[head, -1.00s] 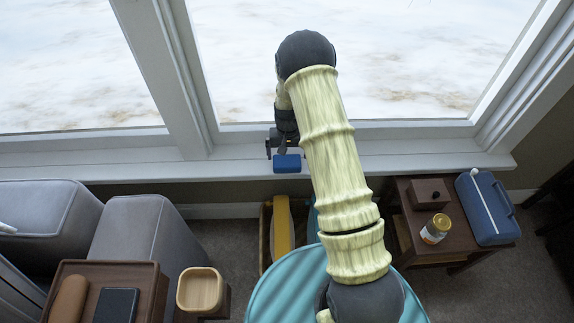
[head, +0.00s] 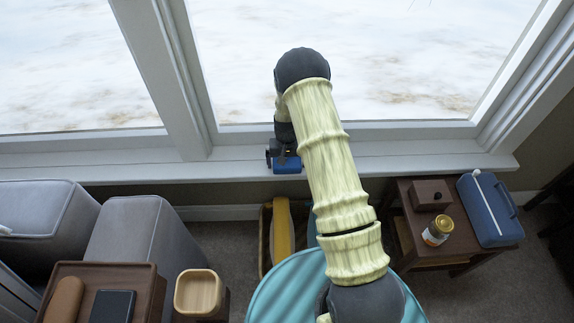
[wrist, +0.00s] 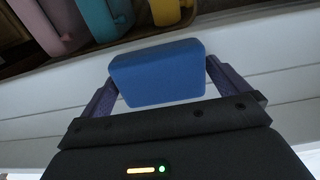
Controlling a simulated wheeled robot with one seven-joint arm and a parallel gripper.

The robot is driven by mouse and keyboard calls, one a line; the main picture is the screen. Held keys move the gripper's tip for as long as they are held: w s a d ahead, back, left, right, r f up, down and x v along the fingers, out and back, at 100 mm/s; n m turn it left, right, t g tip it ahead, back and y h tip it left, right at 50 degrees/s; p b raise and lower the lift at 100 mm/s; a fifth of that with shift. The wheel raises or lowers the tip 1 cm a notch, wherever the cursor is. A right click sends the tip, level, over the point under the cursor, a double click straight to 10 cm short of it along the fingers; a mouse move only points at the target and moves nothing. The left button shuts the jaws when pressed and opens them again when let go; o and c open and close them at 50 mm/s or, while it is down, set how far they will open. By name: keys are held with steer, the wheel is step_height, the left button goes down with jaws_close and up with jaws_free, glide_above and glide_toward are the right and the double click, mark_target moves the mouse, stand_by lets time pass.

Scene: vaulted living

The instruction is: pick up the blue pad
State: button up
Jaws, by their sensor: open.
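The blue pad (head: 287,165) is a small block on the white window sill (head: 400,158). In the wrist view the blue pad (wrist: 158,73) sits between the two fingers of my gripper (wrist: 158,85). The fingers are open, one on each side of the pad. Narrow gaps seem to show beside it, and I cannot tell whether either finger touches. In the head view my gripper (head: 284,158) is low over the sill at the pad, partly hidden by my own arm.
The window frame (head: 185,80) rises behind the sill. Below are a yellow item (head: 282,228) in a wooden box, a teal round piece (head: 285,285), and a side table (head: 405,190) with a jar (head: 437,231) and a blue case (head: 488,208). A grey seat (head: 140,235) stands left.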

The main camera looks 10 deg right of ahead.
stand_by(0.3)
steer(key=c, duration=0.7)
step_height(320, 180, up, 10)
steer(key=shift+p, duration=1.15)
